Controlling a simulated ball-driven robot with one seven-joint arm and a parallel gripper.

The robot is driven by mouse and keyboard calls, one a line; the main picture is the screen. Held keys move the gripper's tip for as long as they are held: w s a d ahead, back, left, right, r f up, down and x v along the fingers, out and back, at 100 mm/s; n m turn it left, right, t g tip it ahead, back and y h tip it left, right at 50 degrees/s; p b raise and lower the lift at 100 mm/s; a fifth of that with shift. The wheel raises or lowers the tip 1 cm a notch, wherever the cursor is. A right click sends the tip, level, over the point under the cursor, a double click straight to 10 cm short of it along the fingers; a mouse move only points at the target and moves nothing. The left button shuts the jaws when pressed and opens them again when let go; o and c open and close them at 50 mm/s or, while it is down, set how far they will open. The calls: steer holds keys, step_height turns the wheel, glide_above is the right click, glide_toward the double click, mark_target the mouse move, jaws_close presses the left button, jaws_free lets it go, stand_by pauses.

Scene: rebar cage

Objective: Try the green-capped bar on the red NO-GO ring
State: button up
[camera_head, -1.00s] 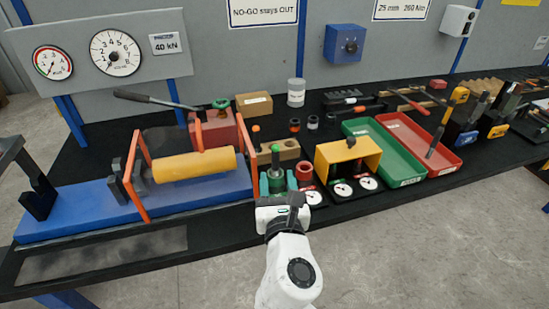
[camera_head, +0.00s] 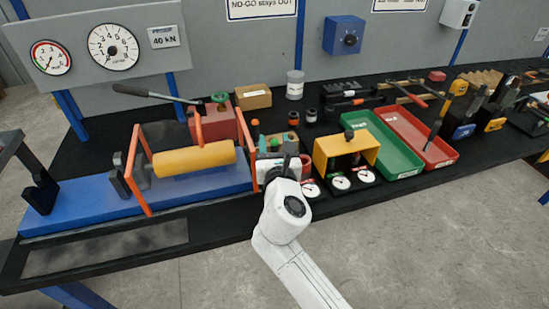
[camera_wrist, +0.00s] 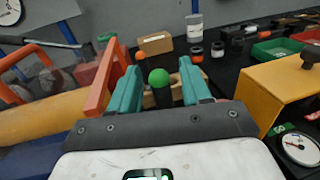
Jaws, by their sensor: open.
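The green-capped bar (camera_wrist: 159,77) stands upright in the wrist view, its round green cap on top and a dark shaft below. My gripper (camera_wrist: 158,70) is open, with one teal finger on each side of the bar. I see no clear contact, and the lower bar is hidden behind the gripper body. In the head view my gripper (camera_head: 276,147) covers most of the bar and the green holder it stood in. The red ring (camera_head: 307,167) shows only partly, just right of my gripper; the wrist view does not show it.
A yellow box-shaped cover (camera_head: 347,147) stands close on the right, with dial gauges (camera_head: 340,182) before it. An orange frame (camera_head: 139,165) with a yellow roller (camera_head: 193,160) is close on the left. Green and red trays lie farther right.

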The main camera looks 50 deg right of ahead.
mark_target(274, 139)
jaws_close()
stand_by(0.3)
steer(key=shift+r, duration=0.1)
steer(key=shift+r, duration=0.4)
step_height(274, 139, up, 2)
steer(key=shift+r+p, duration=0.1)
steer(key=shift+p, duration=0.45)
steer(key=s+a+r+p, duration=0.2)
steer(key=s+a+r, duration=0.6)
steer(key=s+r, duration=0.25)
steer(key=w+d+f+m+g+h+p, duration=0.1)
steer(key=w+d+m+g+h+p, duration=0.1)
steer(key=d, duration=0.5)
steer(key=w+d+f+m+g+h+p, duration=0.2)
steer(key=w+d+m+g, duration=0.2)
steer(key=d+g, duration=0.2)
steer(key=shift+d+f+h+p, duration=0.3)
steer(key=shift+d, duration=0.5)
